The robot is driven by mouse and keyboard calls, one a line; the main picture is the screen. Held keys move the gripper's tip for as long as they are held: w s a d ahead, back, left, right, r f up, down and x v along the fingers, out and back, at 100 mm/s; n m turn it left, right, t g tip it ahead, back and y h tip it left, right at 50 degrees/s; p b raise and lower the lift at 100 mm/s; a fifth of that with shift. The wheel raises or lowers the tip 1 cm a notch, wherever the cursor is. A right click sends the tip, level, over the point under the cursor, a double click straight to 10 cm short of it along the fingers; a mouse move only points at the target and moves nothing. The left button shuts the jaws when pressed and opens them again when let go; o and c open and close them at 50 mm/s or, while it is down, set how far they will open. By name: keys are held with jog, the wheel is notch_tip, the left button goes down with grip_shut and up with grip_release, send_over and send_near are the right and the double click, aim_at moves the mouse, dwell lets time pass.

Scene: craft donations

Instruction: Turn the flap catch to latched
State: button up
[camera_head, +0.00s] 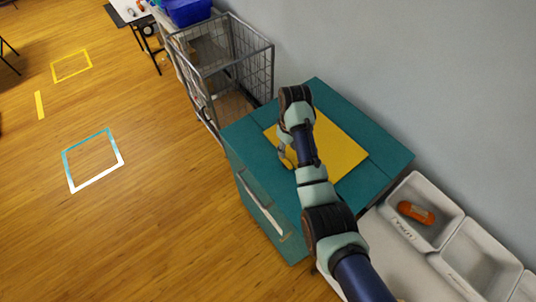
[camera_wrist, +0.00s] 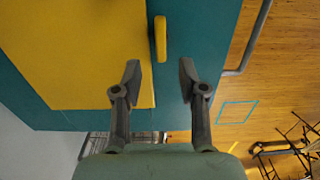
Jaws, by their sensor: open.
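The flap catch is a yellow bar (camera_wrist: 160,38) in the wrist view, at the edge of the yellow flap (camera_wrist: 75,55). It lies lengthwise along the gap between the flap and the teal box top (camera_wrist: 205,45). My gripper (camera_wrist: 157,78) is open, with its two fingertips apart and just short of the catch, one on each side of its line. Nothing is between the fingers. In the head view the yellow flap (camera_head: 345,148) lies on the teal box (camera_head: 385,150), and my arm covers part of it. The catch is mostly hidden there beside my gripper.
A wire cage trolley (camera_head: 225,60) stands behind the box. White trays (camera_head: 480,255) are at the right, one holding an orange object (camera_head: 416,212). A grey wall borders the right side. The wood floor (camera_head: 150,235) at left is open.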

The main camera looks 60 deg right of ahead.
aim_at(286, 161)
notch_tip(286, 161, down, 8)
jog(key=shift+r+b, duration=0.2)
jog(key=shift+b, duration=0.35)
jog(key=shift+c, duration=0.2)
grip_shut()
